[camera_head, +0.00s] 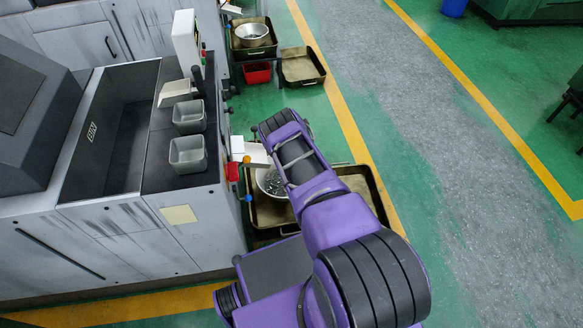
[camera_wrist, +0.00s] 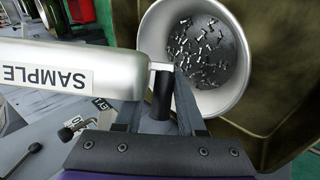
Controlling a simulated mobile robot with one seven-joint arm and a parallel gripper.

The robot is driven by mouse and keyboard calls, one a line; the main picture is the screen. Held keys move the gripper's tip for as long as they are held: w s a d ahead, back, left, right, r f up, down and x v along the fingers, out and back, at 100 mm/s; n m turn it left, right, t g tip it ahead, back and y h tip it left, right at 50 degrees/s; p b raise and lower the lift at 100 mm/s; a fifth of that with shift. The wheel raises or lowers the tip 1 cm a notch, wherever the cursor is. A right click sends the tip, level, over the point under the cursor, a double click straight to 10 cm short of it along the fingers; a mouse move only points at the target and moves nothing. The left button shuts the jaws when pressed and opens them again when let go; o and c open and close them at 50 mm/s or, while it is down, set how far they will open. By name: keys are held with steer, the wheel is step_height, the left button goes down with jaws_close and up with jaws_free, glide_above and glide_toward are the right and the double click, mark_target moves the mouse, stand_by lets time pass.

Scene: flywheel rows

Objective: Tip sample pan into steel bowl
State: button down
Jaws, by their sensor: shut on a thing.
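The sample pan (camera_wrist: 70,70) is a pale metal pan with a SAMPLE label on the side facing the wrist camera. My gripper (camera_wrist: 160,110) is shut on its short black handle (camera_wrist: 162,92). The pan's inside is hidden, so I cannot tell whether it holds anything or how far it is tilted. The steel bowl (camera_wrist: 152,45) lies beyond the fingers in the wrist view, with many small metal parts (camera_wrist: 208,50) in it. In the head view the bowl (camera_head: 264,180) shows in part beside my arm, which hides the gripper.
The bowl stands in a brown tray (camera_head: 371,182) on the floor. Another tray (camera_head: 300,67) and a red bin (camera_head: 257,73) lie farther back. The aisle at right is clear.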

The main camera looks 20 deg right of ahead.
steer(key=shift+d, duration=0.1)
steer(key=y+b, duration=0.1)
steer(key=m+y+b, duration=0.1)
steer(key=shift+w+d+f+b, duration=0.1)
steer(key=shift+d+b, duration=0.2)
steer(key=shift+b, duration=0.1)
steer(key=shift+r, duration=0.25)
steer(key=shift+a, duration=0.1)
steer(key=b, duration=0.1)
steer(key=y+b, duration=0.1)
steer(key=b, duration=0.1)
steer(key=shift+d+f+m, duration=0.2)
steer(key=shift+f+m, duration=0.1)
steer(key=shift+d+y+b, duration=0.1)
steer(key=shift+y+b, duration=0.5)
steer(key=shift+b, duration=0.5)
steer(key=shift+r+m+y+b, duration=0.25)
steer(key=shift+m+y+b, duration=0.15)
